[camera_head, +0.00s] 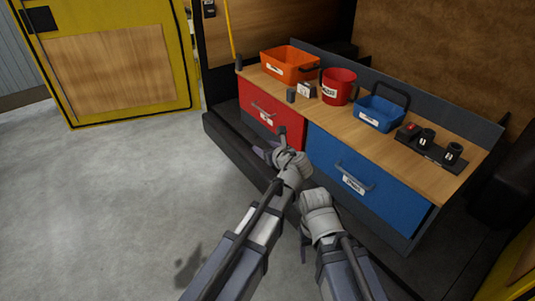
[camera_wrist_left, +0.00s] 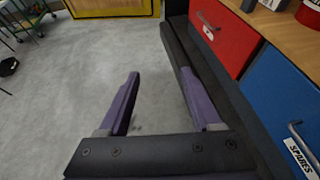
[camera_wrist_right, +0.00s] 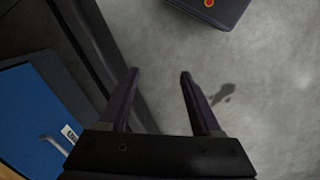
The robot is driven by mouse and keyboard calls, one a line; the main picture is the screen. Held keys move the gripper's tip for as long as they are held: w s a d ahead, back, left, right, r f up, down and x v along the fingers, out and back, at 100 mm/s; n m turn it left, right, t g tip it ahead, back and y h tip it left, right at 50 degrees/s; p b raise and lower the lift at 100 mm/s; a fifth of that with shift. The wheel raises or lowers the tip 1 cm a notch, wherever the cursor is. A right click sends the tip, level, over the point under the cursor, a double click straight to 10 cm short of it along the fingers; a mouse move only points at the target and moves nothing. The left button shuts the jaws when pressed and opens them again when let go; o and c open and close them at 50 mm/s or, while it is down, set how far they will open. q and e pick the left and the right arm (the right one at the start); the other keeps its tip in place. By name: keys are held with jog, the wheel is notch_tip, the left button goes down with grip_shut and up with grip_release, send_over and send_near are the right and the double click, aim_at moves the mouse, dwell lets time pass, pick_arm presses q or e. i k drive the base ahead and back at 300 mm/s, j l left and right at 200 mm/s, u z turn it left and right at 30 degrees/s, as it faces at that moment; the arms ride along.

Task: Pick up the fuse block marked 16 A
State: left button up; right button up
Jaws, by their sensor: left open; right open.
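No marking "16 A" can be read in any view, so I cannot tell which piece is that fuse block. Small blocks that could be it stand on the wooden bench top: a dark block (camera_head: 291,96), a pale-labelled block (camera_head: 307,90), and a black holder (camera_head: 433,151) with a red-topped piece (camera_head: 408,130) and two black pieces with white labels (camera_head: 427,137). My left gripper (camera_head: 271,144) is open and empty in front of the red drawer, below the bench top; its purple fingers show in the left wrist view (camera_wrist_left: 164,95). My right gripper (camera_wrist_right: 160,85) is open and empty over the floor.
The bench has a red drawer (camera_head: 270,112) and a blue drawer (camera_head: 362,175), both shut, with protruding handles. On top stand an orange bin (camera_head: 288,66), a red bucket (camera_head: 339,87) and a blue basket (camera_head: 379,113). Grey floor (camera_head: 110,200) is open to the left.

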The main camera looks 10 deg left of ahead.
aim_at(306, 89)
jog(key=i+z, duration=0.3)
jog(key=i, duration=0.65)
jog(key=i+j, duration=0.15)
jog(key=i, duration=0.15)
jog(key=i+j+z, duration=0.1)
jog(key=i, duration=0.25)
jog(key=j, duration=0.1)
